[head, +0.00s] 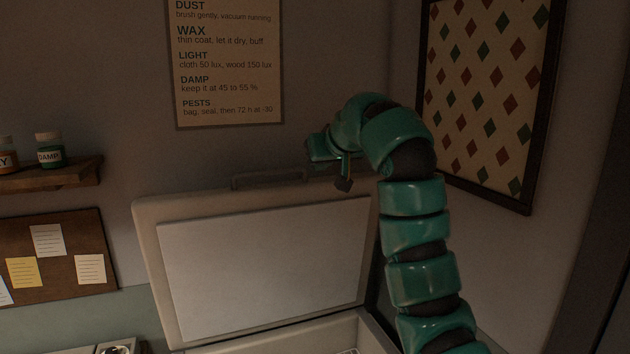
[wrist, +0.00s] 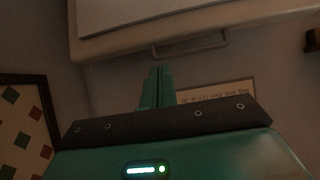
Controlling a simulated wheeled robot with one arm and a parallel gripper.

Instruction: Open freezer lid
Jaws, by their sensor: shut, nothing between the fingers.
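The freezer lid (head: 262,272) stands raised and tilted back, with its pale inner panel facing me. The lid also shows along the top of the wrist view (wrist: 110,42). Its dark handle (head: 270,179) is on the upper edge in the head view, and the handle also shows in the wrist view (wrist: 192,47). My gripper (head: 322,150) is above the lid's upper right edge, to the right of the handle and apart from it. In the wrist view its green fingers (wrist: 157,85) are together and empty. The freezer body (head: 330,332) shows only its rim at the bottom of the head view.
A patterned framed panel (head: 487,95) hangs on the right wall, close to my arm. A printed poster (head: 225,65) is on the back wall. A wooden shelf (head: 50,174) with small jars and a cork board (head: 75,240) are at the left.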

